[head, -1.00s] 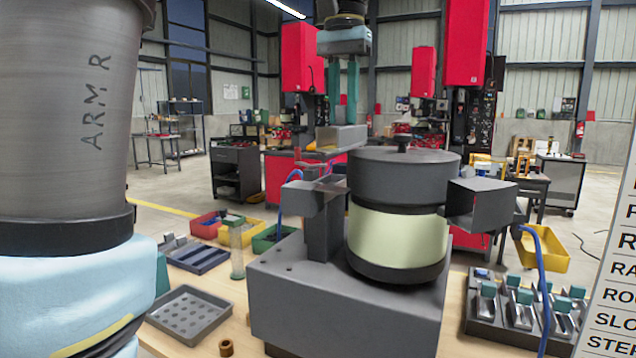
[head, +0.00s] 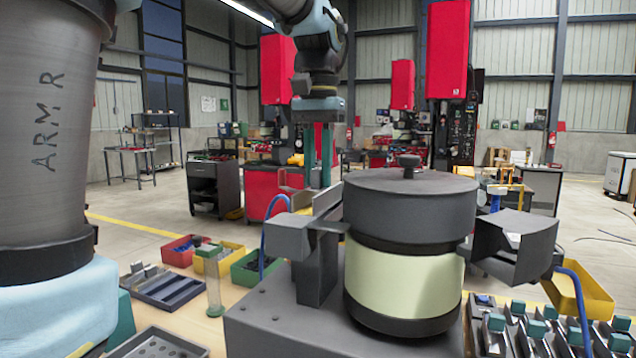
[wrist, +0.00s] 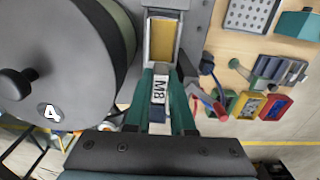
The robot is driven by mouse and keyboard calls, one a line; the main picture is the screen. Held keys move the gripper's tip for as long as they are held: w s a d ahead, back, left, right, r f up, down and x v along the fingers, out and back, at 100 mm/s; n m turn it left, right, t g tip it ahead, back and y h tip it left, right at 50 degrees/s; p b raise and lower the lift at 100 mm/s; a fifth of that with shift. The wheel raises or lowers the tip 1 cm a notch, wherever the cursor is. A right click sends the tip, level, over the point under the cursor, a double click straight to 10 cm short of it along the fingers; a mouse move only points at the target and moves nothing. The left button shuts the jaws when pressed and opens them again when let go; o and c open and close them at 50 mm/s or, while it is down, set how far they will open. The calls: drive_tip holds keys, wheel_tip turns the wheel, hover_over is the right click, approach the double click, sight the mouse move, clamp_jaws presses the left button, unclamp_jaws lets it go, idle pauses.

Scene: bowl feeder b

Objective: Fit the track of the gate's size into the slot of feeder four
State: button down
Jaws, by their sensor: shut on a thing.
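My gripper (head: 320,160) has its two teal fingers pointing down beside the feeder. It is shut on a grey track (head: 327,200), which lies against or just behind the feeder's upper left side in the head view. In the wrist view the track (wrist: 158,90) sits between the fingers (wrist: 162,100) and reads "M8". Ahead of the fingers is a grey frame with a yellow inside (wrist: 161,40); I cannot tell whether it belongs to the track or the feeder. Feeder four (head: 405,215) is a round grey bowl with "4" on its lid (wrist: 50,112). The track's lower end and the slot are hidden.
A side bracket (head: 290,237) and an open chute (head: 515,245) stick out from the feeder. Red (head: 185,250), yellow (head: 220,262) and green (head: 255,268) bins and a clear tube (head: 214,285) stand left. Several teal-capped fixtures (head: 525,325) fill the right.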

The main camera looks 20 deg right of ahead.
sight(318, 169)
drive_tip(key=shift+s+a+f, duration=0.1)
drive_tip(key=shift+s+f, duration=0.05)
drive_tip(key=shift+f, duration=1.05)
drive_tip(key=c, duration=0.9)
unclamp_jaws()
drive_tip(key=shift+f, duration=0.1)
drive_tip(key=shift+o, duration=0.7)
wheel_tip(318, 169, up, 12)
drive_tip(key=shift+f, duration=0.2)
drive_tip(key=shift+r, duration=0.4)
